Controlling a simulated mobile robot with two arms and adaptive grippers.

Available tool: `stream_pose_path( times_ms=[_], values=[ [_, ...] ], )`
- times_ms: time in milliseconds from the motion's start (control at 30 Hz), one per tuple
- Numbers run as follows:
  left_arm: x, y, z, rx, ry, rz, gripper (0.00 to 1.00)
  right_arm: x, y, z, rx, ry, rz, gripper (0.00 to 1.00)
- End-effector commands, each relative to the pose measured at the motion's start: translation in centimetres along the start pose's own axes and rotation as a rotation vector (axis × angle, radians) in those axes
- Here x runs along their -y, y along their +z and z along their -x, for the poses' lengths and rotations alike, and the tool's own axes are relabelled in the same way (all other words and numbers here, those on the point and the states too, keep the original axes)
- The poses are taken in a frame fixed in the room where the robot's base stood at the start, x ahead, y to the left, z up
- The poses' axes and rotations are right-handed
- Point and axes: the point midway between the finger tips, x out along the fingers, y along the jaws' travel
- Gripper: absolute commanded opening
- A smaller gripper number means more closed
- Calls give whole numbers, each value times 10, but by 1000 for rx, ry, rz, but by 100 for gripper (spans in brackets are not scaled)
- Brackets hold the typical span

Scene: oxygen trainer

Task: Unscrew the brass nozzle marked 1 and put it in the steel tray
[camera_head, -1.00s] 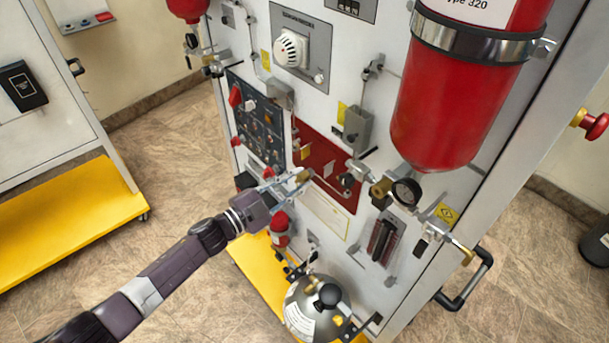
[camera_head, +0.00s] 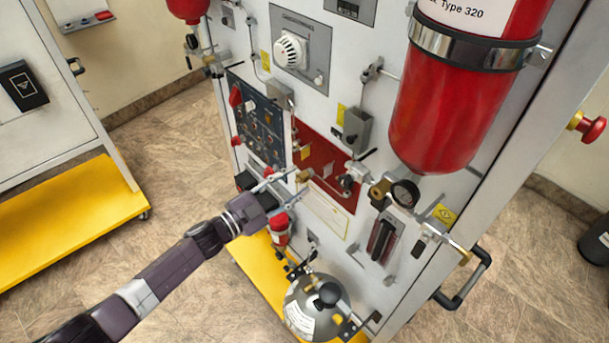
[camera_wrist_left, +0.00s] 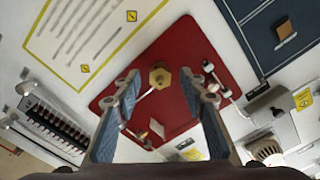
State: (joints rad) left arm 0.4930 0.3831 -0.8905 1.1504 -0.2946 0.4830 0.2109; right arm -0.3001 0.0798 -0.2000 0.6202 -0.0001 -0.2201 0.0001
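The brass nozzle (camera_head: 303,176) is on the red panel (camera_head: 331,191) on the front of the trainer. It shows as a hexagonal brass piece (camera_wrist_left: 160,76) in the left wrist view, where a thin pipe runs beside it. I cannot read a mark 1 on it. My left gripper (camera_head: 290,184) is open in front of the red panel. In the left wrist view, its fingers (camera_wrist_left: 158,90) stand wide apart with the nozzle seen in the gap, touching neither finger. I cannot make out the steel tray in these views. My right gripper is not in view.
A gauge (camera_head: 405,193) and valves are right of the nozzle. A large red cylinder (camera_head: 437,110) hangs above right, and a small red bottle (camera_head: 279,232) is below the gripper.

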Motion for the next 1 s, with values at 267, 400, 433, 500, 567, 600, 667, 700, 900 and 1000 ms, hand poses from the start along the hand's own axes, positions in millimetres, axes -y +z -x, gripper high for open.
stream_pose_path(
  times_ms=[267, 400, 433, 500, 567, 600, 667, 700, 900, 1000],
  values=[
    [1, -1, 25, 0, 0, 0, 38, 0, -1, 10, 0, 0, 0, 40],
    [-2, 3, 26, -1, -1, -106, 38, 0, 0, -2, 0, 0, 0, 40],
    [-3, 3, 26, -2, -1, -148, 38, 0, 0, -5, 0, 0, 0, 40],
    [-3, 2, 26, -1, -1, -234, 38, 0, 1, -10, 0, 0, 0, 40],
    [-1, 2, 26, 0, -1, -281, 38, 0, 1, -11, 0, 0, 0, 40],
    [-1, 1, 26, 0, -1, -297, 38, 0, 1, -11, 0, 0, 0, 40],
    [0, 0, 26, 1, -1, -305, 38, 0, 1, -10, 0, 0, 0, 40],
    [0, 0, 26, 1, 0, -304, 38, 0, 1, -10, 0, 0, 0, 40],
    [-1, 1, 26, 0, 0, -335, 38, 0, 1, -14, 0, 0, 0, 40],
    [-3, 3, 26, -2, -1, -454, 38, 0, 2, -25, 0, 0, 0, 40]
  ],
)
